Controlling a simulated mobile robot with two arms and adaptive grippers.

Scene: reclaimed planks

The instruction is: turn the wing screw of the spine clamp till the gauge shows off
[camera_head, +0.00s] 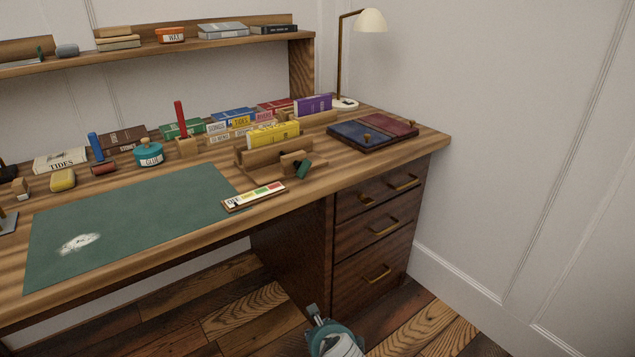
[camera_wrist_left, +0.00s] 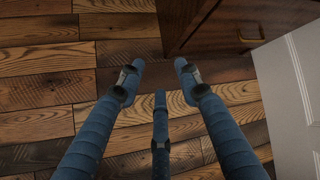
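The wooden spine clamp (camera_head: 247,158) stands near the desk's front edge, with a yellow book (camera_head: 273,134) upright at it. Its wing screw (camera_head: 304,169) looks dark green and tilted, at the clamp's front right. The gauge strip (camera_head: 262,194) lies in front of the clamp, with "OFF" lettering at its left end and yellow, green and red fields. A small dark mark sits near the left end; its exact reading is too small to tell. My left gripper (camera_wrist_left: 158,75) has its blue fingers spread and empty above the floor, apart from the clamp.
A green mat (camera_head: 130,220) covers the desk's left front. Dark blue and red boards (camera_head: 370,132) lie right of the clamp. Several books, a glue pot (camera_head: 149,154) and a lamp (camera_head: 371,20) stand behind or around. Drawers (camera_head: 376,230) are below; floor in front is free.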

